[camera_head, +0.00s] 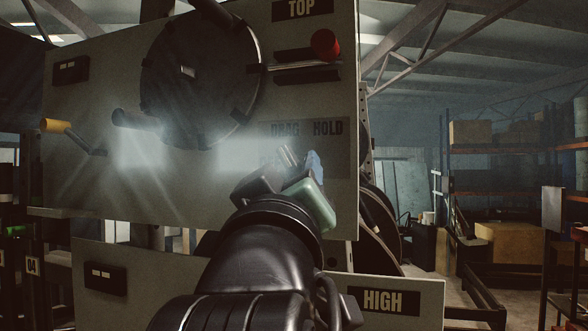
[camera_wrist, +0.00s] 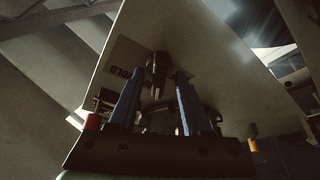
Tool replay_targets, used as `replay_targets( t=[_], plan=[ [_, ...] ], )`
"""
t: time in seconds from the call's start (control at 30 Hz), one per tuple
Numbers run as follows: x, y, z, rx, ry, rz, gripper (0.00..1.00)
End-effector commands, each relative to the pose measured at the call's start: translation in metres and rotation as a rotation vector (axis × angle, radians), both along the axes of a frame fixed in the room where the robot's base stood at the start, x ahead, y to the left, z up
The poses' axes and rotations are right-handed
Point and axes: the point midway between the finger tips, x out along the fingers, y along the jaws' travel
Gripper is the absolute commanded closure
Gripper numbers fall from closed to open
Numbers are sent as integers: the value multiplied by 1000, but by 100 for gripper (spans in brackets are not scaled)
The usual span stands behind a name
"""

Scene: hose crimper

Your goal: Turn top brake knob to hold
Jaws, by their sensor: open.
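The top brake panel (camera_head: 220,185) carries a TOP label (camera_head: 303,9) and, lower right, a plate marked DRAG and HOLD (camera_head: 328,129). My gripper (camera_head: 302,158) is open in front of this plate, and its body hides the plate's lower part. In the wrist view, the dark brake knob (camera_wrist: 157,72) sticks out from the panel between the tips of my two blue fingers (camera_wrist: 159,78), with a small gap seen on each side. The HOLD lettering (camera_wrist: 128,74) appears upside down beside the left finger. The knob's pointing direction cannot be told.
A yellow-handled crank (camera_head: 56,126) is at left. A lower panel (camera_head: 425,295) is marked HIGH. Warehouse shelves (camera_head: 480,145) stand far right.

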Motion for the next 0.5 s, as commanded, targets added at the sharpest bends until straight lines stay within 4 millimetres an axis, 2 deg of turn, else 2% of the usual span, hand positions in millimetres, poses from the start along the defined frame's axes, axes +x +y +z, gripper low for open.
replay_targets(
  t=[0.33, 0.5],
  plan=[
    [-1, 0, 1, 0, -1, 1, 53],
    [-1, 0, 1, 0, -1, 1, 84]
  ],
)
